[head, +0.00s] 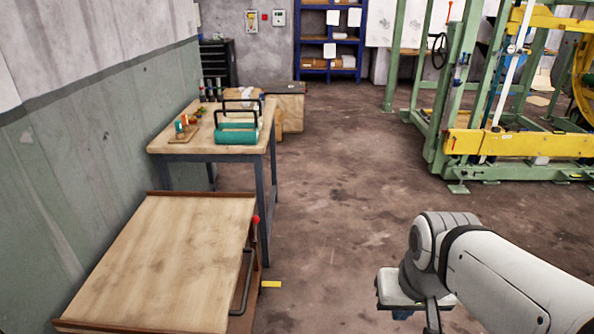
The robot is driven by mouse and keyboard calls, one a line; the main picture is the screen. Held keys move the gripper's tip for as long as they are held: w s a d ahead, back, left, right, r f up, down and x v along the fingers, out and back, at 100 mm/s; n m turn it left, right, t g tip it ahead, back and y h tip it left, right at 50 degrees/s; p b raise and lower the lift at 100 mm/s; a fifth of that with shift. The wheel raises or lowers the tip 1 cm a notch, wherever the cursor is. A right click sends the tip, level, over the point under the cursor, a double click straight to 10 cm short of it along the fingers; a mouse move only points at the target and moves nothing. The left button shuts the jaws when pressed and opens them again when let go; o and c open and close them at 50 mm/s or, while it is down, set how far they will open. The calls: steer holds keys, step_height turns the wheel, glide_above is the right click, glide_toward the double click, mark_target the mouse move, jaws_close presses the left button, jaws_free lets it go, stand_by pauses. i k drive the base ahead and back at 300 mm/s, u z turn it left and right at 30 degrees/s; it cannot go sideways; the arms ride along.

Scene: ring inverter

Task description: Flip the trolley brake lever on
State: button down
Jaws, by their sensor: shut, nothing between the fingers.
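The trolley (165,262) stands at the lower left, with a pale wooden top and a brown rim. A lever with a red knob (256,219) stands upright at its right side near the far corner and looks like the brake lever. A black handle bar (245,282) runs along the same side. A small yellow piece (271,284) sticks out low beside it. My gripper (431,316) is at the bottom, right of the trolley and well apart from the lever. It is shut and empty; its tips are partly cut off by the picture edge.
A workbench (175,148) with a teal toolbox (236,132) stands behind the trolley, against the left wall. A green and yellow machine frame (500,145) stands at the right. The concrete floor (340,200) between them is clear.

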mark_target(255, 219)
steer(key=z, duration=0.2)
steer(key=i, duration=1.4)
steer(key=u, duration=0.85)
steer(key=i, duration=0.6)
steer(key=u, duration=0.5)
steer(key=k, duration=0.95)
steer(key=u, duration=0.15)
steer(key=i, duration=0.95)
steer(key=z, duration=0.1)
